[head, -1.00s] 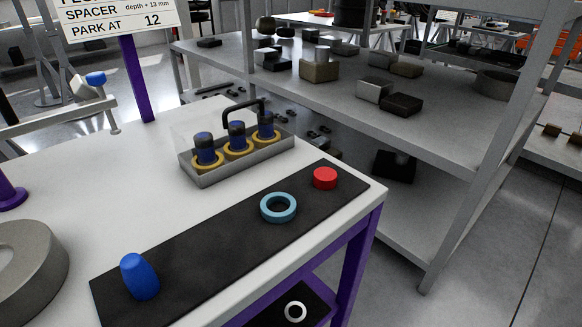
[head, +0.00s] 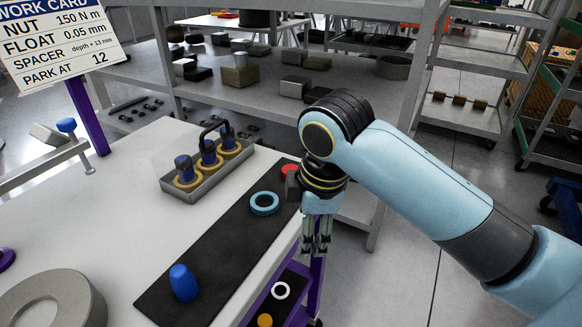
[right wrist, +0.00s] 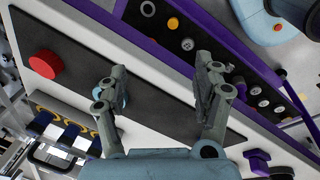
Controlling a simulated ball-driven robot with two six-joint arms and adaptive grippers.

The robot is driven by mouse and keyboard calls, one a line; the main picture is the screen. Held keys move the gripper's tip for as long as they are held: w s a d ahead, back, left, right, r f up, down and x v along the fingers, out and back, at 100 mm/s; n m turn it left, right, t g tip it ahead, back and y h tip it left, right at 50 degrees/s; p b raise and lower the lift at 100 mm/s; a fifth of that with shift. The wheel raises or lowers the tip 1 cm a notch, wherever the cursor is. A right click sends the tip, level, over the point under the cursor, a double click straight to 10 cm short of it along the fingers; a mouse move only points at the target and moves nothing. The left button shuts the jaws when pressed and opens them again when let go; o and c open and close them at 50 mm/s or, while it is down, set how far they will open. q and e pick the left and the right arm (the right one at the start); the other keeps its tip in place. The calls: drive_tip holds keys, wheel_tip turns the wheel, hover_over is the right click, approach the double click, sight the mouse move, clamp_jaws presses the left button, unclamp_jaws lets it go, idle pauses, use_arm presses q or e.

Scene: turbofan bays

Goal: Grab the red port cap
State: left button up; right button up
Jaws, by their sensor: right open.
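The red port cap (head: 287,168) sits at the far end of the black mat (head: 215,262) on the white bench. In the head view it is partly hidden behind my right wrist. My right gripper (head: 317,247) points down, open and empty, off the bench's right edge, to the right of and nearer than the cap. In the right wrist view the cap (right wrist: 46,65) lies on the mat at the left, outside the open fingers of my gripper (right wrist: 158,75). My left gripper is not in view.
A light blue ring (head: 264,203) and a blue plug (head: 184,283) share the mat. A grey tray (head: 200,190) with blue-topped parts in yellow rings stands left of the cap. A shelf unit (head: 285,95) stands behind.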

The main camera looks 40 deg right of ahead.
drive_tip(key=w+d+n, duration=0.1)
drive_tip(key=w+n, duration=0.1)
drive_tip(key=w+d+r+n, duration=0.1)
drive_tip(key=w+d+n, duration=0.1)
drive_tip(key=w, duration=0.1)
drive_tip(key=w+d+r+n+g, duration=0.1)
drive_tip(key=w+n, duration=0.1)
drive_tip(key=w, duration=0.1)
drive_tip(key=shift+w+d+r+n, duration=0.15)
drive_tip(key=shift+d+n, duration=0.15)
drive_tip(key=shift+n, duration=0.1)
drive_tip(key=w+d+r+n+g, duration=0.1)
drive_tip(key=w+d+r+n, duration=0.4)
drive_tip(key=w+r+n, duration=0.15)
drive_tip(key=b, duration=0.3)
hover_over(291, 166)
drive_tip(key=a, duration=0.2)
drive_tip(key=shift+n+y, duration=0.4)
drive_tip(key=shift+n, duration=0.05)
drive_tip(key=f, duration=0.4)
drive_tip(key=shift+s+d+f, duration=0.25)
drive_tip(key=shift+s, duration=0.05)
drive_tip(key=f, duration=0.5)
drive_tip(key=shift+s+d+f, duration=0.15)
drive_tip(key=shift+s+f, duration=0.1)
drive_tip(key=shift+f, duration=0.1)
drive_tip(key=c, duration=0.8)
